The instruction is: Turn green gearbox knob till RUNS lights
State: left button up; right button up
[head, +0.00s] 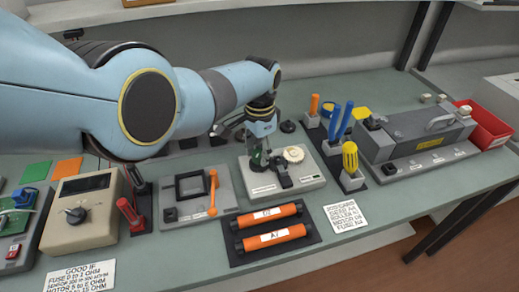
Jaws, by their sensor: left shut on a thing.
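The gearbox (262,187) is a pale grey block on the bench, right of the picture's middle. It carries a white round gear (294,154) and dark parts. My left gripper (256,157) reaches down over its back left part. Its fingers are shut on a small dark green thing there, which looks like the green knob; the fingers hide most of it. A small green patch shows at the gearbox's right front, too small to read, so I cannot tell whether RUNS is lit. My right gripper is out of view.
Orange rollers (272,238) lie on a black tray in front. A square-framed fixture with an orange lever (212,193) stands left of the gearbox. A yellow-handled tool (350,157) and a grey machine (420,139) stand right. A meter (80,213) is at left.

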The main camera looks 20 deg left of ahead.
aim_at(260, 153)
pick_arm(q)
jog(key=shift+m, duration=0.6)
jog(key=o, duration=1.1)
jog(key=shift+o, duration=0.2)
notch_tip(260, 153, up, 12)
